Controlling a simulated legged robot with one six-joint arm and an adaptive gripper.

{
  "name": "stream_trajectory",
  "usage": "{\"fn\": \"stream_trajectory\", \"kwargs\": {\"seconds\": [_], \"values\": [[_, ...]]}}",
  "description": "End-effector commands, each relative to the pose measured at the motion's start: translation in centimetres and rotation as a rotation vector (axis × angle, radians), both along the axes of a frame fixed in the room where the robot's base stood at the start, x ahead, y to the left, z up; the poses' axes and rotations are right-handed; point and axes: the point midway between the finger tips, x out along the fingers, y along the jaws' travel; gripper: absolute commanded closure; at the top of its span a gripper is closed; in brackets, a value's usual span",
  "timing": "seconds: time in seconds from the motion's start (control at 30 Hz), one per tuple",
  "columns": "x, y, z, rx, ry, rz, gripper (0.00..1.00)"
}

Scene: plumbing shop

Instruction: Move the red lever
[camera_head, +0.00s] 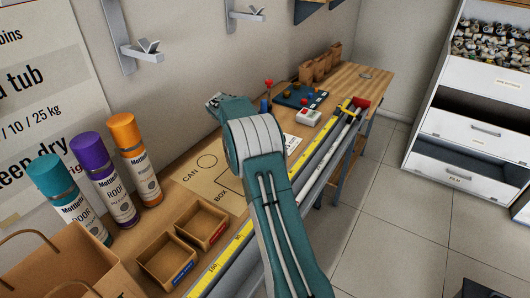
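A small red knob on a thin upright stem (269,84) stands at the back of the workbench, just beyond my teal arm; it looks like the red lever. Its lower part is hard to make out behind the arm. A second red part (361,103) sits at the far end of the bench's front rail, by a yellow piece. My arm reaches up from the bottom middle and bends over the bench. A small dark and grey end piece (213,101) shows left of the arm's big joint, apart from the red knob. The fingers cannot be made out.
A dark board with coloured knobs (299,95) and a white box with a red button (309,118) lie beyond the arm. Spray cans (134,158), two open cardboard boxes (202,223) and a paper bag (70,266) fill the near left.

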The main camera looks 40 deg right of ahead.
Motion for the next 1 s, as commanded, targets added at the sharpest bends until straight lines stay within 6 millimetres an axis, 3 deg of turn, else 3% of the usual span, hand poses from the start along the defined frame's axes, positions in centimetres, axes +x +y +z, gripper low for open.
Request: {"fn": "stream_trajectory", "kwargs": {"seconds": [0.4,0.43,0.5,1.0], "values": [[0.19,0.34,-0.49,0.005,0.004,0.005,1.0],[0.19,0.34,-0.5,0.005,0.004,0.006,0.49],[0.18,0.31,-0.46,0.004,0.004,0.005,0.27],[0.05,0.17,-0.19,0.001,0.003,0.002,0.27]]}}
